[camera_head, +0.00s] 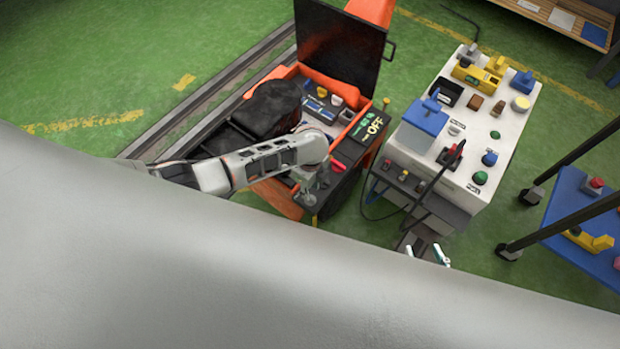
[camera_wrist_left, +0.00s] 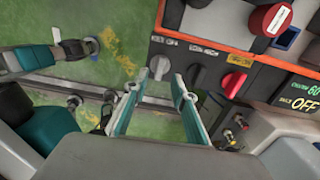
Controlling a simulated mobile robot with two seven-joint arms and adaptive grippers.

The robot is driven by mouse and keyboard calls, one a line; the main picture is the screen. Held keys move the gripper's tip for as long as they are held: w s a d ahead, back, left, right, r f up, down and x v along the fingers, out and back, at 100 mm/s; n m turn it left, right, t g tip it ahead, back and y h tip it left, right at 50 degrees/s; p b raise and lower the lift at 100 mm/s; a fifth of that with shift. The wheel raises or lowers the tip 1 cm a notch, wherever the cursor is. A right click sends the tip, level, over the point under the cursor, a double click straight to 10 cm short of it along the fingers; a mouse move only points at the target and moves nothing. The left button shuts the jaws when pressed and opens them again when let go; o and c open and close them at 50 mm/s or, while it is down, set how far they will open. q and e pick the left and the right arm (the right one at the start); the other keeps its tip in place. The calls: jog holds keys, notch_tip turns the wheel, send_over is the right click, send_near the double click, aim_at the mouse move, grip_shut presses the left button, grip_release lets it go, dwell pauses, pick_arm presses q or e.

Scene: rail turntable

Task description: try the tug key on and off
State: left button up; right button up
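The orange tug (camera_head: 290,72) has a dark seat and a dashboard. Its display (camera_head: 372,125) reads OFF, also in the left wrist view (camera_wrist_left: 303,108). That view shows a red knob (camera_wrist_left: 233,83) and a dark grey knob (camera_wrist_left: 196,73) on the dark panel. A small silver piece (camera_wrist_left: 160,66) stands at the panel's edge, near my fingertips; I cannot tell whether it is the key. My left gripper (camera_head: 312,195) is open over the panel's near edge, with its fingers (camera_wrist_left: 157,90) apart and nothing clearly held. My right gripper (camera_head: 427,252) shows only its tips, apart, below the white cart.
A white cart (camera_head: 480,130) with blocks, buttons and a cable stands right of the tug. A blue table (camera_head: 580,215) with dark posts is at the right. A rail (camera_head: 215,90) runs behind the tug. Green floor lies open at upper left.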

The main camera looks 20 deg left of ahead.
pick_arm(q)
notch_tip(320, 180, up, 7)
dwell(0.3)
jog(key=shift+s+f, duration=0.1)
dwell(0.4)
jog(key=s+d+f+n+t+h, duration=0.3)
jog(key=s+d+n+h, duration=0.1)
jog(key=s+d+n, duration=0.3)
jog(key=s+a+r+n+t, duration=0.3)
jog(key=a+r+n, duration=0.1)
jog(key=a+n, duration=0.1)
jog(key=s+a+r+n+t+y, duration=0.1)
jog(key=s+a+r+n+t, duration=0.3)
jog(key=a, duration=0.4)
jog(key=shift+n+t, duration=0.3)
jog(key=shift+n, duration=0.5)
jog(key=shift+s, duration=0.1)
